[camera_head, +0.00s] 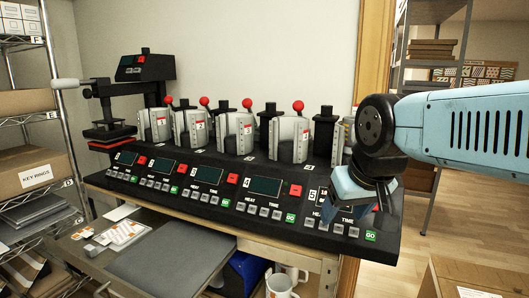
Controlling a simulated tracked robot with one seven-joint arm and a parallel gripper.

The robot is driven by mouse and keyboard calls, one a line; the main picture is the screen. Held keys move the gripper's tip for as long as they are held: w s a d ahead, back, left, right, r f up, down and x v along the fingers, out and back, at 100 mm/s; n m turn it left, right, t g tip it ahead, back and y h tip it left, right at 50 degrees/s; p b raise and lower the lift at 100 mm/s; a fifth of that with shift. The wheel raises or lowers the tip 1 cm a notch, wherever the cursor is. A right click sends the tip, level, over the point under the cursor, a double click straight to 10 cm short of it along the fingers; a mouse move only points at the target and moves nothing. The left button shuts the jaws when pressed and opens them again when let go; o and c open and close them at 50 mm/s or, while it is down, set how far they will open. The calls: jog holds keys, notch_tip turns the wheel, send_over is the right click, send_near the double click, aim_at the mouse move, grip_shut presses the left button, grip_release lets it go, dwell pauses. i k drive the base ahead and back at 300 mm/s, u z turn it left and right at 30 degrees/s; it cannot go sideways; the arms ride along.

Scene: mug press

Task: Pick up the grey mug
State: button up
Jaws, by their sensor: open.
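No plainly grey mug stands out. A pale, whitish mug (280,287) with an orange mark is at the bottom edge, below the bench top, cut off by the frame. Part of another pale mug (299,273) shows just behind it. My gripper (382,208) hangs under my blue arm at the right end of the press bench, near the station with the number 5. It is open; its fingertips are mostly hidden by the wrist, and I see nothing held in it.
A row of silver mug presses (238,134) with red-knobbed levers stands on the black control bench (205,205). A flat press (110,125) is at the left end. A wire shelf (60,110) stands at left. A box (460,280) is at lower right. Floor is clear at right.

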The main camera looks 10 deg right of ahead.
aim_at(350, 140)
jog(key=u, duration=0.45)
jog(key=k, duration=1.75)
jog(key=z, duration=0.5)
jog(key=i, duration=1.05)
jog(key=u, duration=0.15)
